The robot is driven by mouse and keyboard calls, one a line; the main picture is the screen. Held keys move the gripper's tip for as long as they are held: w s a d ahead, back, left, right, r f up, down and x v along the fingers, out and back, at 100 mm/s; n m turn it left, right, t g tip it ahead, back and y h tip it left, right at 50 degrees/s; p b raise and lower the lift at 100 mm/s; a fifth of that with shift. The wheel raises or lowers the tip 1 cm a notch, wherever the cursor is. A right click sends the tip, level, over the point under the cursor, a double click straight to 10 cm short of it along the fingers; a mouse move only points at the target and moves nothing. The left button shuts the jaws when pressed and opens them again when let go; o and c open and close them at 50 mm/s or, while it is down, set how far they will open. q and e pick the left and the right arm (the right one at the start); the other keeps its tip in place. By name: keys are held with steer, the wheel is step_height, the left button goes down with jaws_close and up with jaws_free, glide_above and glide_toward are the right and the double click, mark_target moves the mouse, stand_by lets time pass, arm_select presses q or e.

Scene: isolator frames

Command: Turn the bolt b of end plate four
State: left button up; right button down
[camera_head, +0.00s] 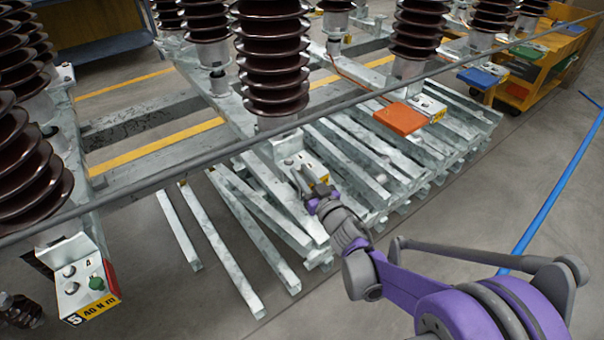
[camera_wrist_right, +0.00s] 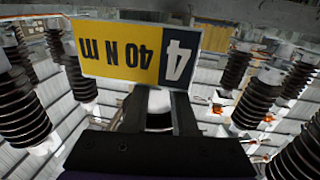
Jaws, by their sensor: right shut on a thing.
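End plate four (camera_head: 287,147) is a pale metal plate at the foot of a brown ribbed insulator, in the middle of the head view. Its yellow and dark label (camera_wrist_right: 125,52), reading 4 and 40 N m, shows upside down in the right wrist view. My right gripper (camera_head: 306,186) reaches the front of this plate. In the right wrist view its two dark fingers are shut on a pale bolt head (camera_wrist_right: 158,101) just below the label. The bolt's letter is not readable. The plate's other fittings are partly hidden. My left gripper is not in view.
Metal beams (camera_head: 235,245) lie beneath the insulators. An orange plate (camera_head: 401,118) and yellow cart (camera_head: 535,75) are at right. A long grey rod (camera_head: 165,178) crosses the scene.

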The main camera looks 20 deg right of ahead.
steer(key=shift+d, duration=0.1)
steer(key=n+y, duration=0.1)
steer(key=y, duration=0.1)
steer(key=n+g+y, duration=0.1)
steer(key=shift+w+d+n+y+b, duration=0.15)
steer(key=shift+d+n+y+b, duration=0.15)
steer(key=shift+d+y, duration=0.1)
steer(key=n+g+y, duration=0.1)
steer(key=n+y, duration=0.1)
steer(key=shift+w+d+g+y, duration=0.1)
steer(key=shift+g+y, duration=0.3)
steer(key=n+g+y, duration=0.1)
steer(key=g, duration=0.1)
steer(key=n+g+y, duration=0.2)
steer(key=w+n+g+y+p, duration=0.1)
steer(key=n+g+y, duration=0.1)
steer(key=shift+d, duration=0.3)
steer(key=n+g+y, duration=0.1)
steer(key=g, duration=0.1)
steer(key=n+g, duration=0.2)
steer(key=g, duration=0.1)
steer(key=n+g+y, duration=0.1)
steer(key=n+g, duration=0.1)
steer(key=shift+w+d+g+y+p, duration=0.1)
steer(key=shift+w+g+y+p, duration=0.2)
steer(key=shift+w+g+p, duration=0.1)
steer(key=shift+n+g, duration=0.3)
steer(key=shift+n, duration=0.1)
steer(key=c, duration=0.7)
jaws_free()
